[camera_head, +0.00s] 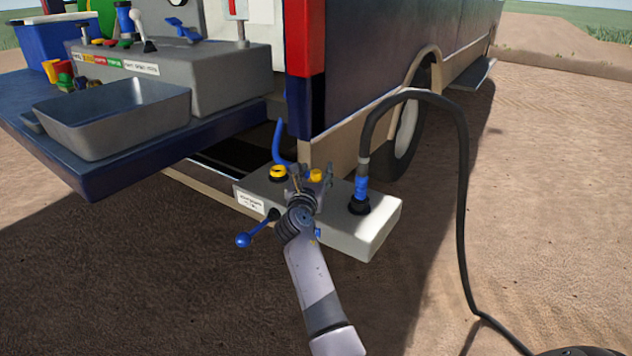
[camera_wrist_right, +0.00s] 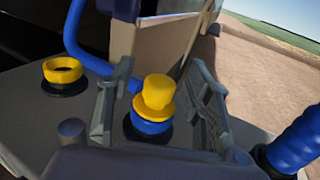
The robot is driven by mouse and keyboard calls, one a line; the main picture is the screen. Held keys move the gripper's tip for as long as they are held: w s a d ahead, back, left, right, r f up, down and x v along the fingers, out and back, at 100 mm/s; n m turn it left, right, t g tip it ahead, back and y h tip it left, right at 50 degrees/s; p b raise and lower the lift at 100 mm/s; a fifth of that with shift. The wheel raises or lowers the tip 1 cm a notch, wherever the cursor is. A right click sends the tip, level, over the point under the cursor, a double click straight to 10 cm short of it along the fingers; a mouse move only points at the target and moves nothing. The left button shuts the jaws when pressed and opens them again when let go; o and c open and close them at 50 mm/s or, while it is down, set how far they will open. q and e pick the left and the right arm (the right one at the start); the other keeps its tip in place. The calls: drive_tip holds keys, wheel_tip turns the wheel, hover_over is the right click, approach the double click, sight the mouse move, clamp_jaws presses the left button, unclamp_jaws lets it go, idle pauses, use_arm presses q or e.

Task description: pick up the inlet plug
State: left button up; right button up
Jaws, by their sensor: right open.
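The inlet plug looks like the yellow knobbed cap (camera_wrist_right: 158,95) on a blue fitting, seen in the right wrist view. It stands upright on the light grey box (camera_head: 375,225). My right gripper (camera_wrist_right: 163,80) is open, with one finger on each side of the yellow cap and gaps visible. In the head view the yellow cap (camera_head: 316,175) shows just past my right gripper (camera_head: 312,178), which partly hides the box top. My left gripper is not in view.
A yellow ring on a black port (camera_head: 278,171) is left of the cap. A black hose with a blue coupling (camera_head: 361,188) rises from the box's right side. A blue pipe (camera_head: 278,140) runs close behind. A blue-knobbed lever (camera_head: 243,240) sticks out in front. A grey tray (camera_head: 110,130) sits upper left.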

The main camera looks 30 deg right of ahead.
drive_tip(key=c, duration=1.1)
drive_tip(key=shift+r, duration=0.1)
